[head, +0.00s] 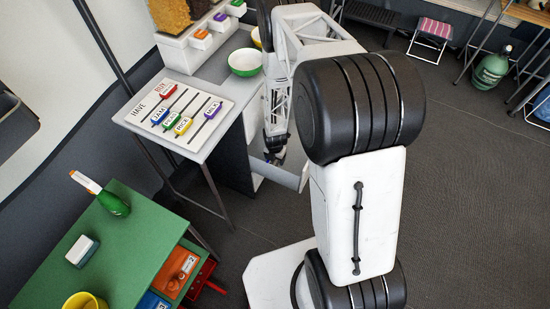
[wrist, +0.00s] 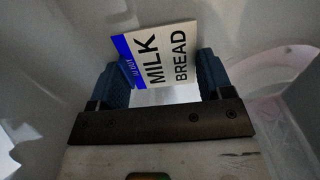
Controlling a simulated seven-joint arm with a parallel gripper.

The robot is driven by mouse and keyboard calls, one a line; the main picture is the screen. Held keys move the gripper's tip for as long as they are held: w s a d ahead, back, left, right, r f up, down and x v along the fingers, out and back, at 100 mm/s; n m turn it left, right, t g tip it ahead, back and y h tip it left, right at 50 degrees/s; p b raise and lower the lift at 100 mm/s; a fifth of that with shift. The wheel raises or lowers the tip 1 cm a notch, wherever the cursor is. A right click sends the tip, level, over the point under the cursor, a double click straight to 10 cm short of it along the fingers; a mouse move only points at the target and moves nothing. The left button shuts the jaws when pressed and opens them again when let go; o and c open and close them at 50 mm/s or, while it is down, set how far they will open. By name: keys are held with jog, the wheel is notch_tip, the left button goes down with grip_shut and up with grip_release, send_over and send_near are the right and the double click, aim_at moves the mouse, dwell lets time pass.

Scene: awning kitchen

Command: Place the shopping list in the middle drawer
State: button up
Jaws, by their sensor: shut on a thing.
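The shopping list (wrist: 160,58) is a white card with a blue band and the words MILK and BREAD. In the wrist view it sits tilted between the two dark blue fingers of my gripper (wrist: 165,75), which is shut on it. In the head view my gripper (head: 275,157) is low at an open grey drawer (head: 290,176) below the counter; the list cannot be made out there. Pale walls surround the fingers in the wrist view. Which drawer level is open cannot be told, as my arm hides much of the cabinet.
A green table (head: 130,240) stands at lower left with a bottle (head: 112,203) and a white box (head: 82,251). A pinkish clear object (wrist: 285,75) lies right of my gripper.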

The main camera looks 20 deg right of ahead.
jog(key=shift+f, duration=0.15)
jog(key=o, duration=0.9)
jog(key=shift+r, duration=2.15)
